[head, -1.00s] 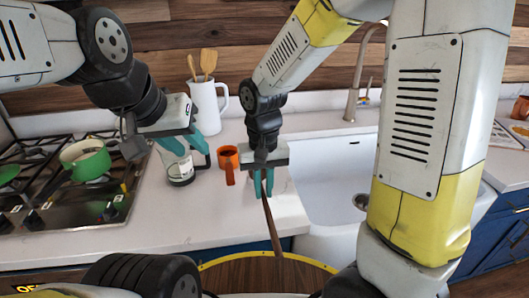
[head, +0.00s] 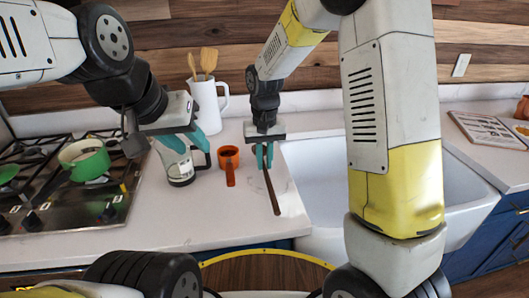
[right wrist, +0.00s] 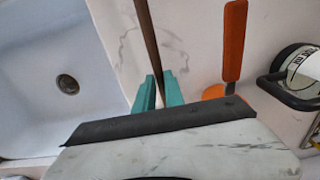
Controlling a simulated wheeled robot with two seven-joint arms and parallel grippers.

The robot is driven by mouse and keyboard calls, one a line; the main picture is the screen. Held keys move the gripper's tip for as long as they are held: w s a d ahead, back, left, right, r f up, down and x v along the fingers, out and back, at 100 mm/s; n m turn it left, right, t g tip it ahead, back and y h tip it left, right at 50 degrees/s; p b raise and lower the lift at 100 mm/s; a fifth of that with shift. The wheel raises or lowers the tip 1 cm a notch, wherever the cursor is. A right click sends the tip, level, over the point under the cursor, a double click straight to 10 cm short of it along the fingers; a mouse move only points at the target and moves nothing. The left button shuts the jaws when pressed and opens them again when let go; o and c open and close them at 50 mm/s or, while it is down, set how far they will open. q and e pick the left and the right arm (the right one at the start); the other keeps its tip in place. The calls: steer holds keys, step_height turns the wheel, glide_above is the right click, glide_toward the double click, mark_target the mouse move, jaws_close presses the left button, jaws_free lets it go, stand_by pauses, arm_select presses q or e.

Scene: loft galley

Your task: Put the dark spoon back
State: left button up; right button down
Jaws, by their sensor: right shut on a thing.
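The dark spoon (head: 272,192) is a thin brown stick in the head view, slanting down and toward me from my right gripper (head: 265,157). The right gripper is shut on one end of it, above the counter left of the sink. In the right wrist view the spoon (right wrist: 147,40) runs up out of frame from between the teal fingers (right wrist: 158,92). My left gripper (head: 189,143) is open, its fingers spread above the glass press (head: 180,170). A white jug (head: 205,107) at the back holds wooden utensils (head: 208,62).
The white sink (head: 320,190) is to the right. A stove with a green pot (head: 85,158) is at left. The front counter (head: 195,225) is clear.

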mark_target(265, 155)
steer(key=w, duration=0.3)
steer(key=shift+w+f, duration=0.15)
steer(key=f, duration=0.3)
steer(key=shift+w+f, duration=0.1)
steer(key=shift+w, duration=0.3)
steer(key=c, duration=1.4)
jaws_free()
steer(key=shift+f, duration=0.1)
